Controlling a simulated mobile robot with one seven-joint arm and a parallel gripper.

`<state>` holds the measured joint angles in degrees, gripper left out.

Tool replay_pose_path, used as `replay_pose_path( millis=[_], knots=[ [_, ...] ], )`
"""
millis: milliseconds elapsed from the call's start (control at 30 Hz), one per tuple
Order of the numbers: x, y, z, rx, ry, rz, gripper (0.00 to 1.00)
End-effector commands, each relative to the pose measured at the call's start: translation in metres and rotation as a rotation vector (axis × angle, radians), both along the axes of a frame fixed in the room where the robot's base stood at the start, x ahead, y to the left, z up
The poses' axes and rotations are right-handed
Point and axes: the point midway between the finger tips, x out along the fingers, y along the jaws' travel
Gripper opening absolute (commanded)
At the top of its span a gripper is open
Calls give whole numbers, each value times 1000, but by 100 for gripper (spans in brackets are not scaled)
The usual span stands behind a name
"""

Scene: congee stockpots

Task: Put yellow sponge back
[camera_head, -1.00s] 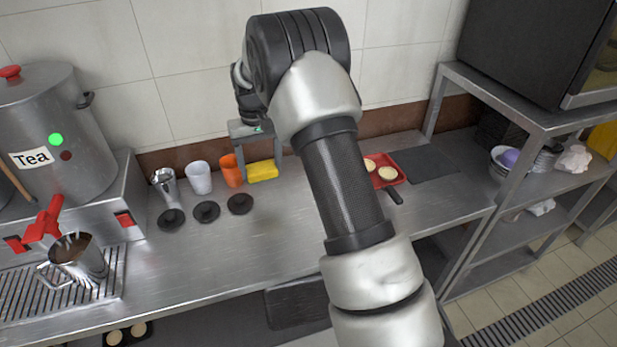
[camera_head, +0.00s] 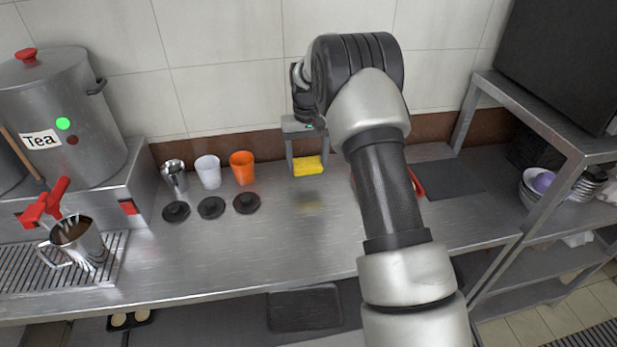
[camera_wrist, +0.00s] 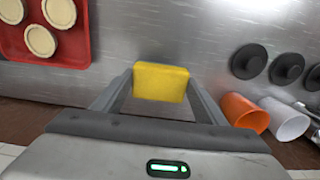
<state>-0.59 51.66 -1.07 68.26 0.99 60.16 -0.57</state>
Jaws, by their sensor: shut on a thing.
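The yellow sponge (camera_head: 308,167) is held between the fingers of my gripper (camera_head: 307,160), a little above the steel counter (camera_head: 230,265). Its blurred yellow reflection shows on the counter below it. In the wrist view my gripper (camera_wrist: 160,92) is shut on the sponge (camera_wrist: 160,83), with one finger on each side. The sponge is right of the orange cup (camera_head: 243,167) in the head view and apart from it.
A red tray (camera_wrist: 70,45) with round pastries and a dark mat (camera_head: 446,179) lie to the right. The counter's front middle is clear.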

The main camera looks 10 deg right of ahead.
Motion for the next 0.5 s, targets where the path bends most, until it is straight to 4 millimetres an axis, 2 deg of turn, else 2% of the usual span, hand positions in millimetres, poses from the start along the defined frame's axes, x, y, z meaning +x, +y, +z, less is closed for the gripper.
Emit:
replay_pose_path(
  millis=[500],
  knots=[
    [0, 0, -54, 0, 0, 0, 45]
  ],
)
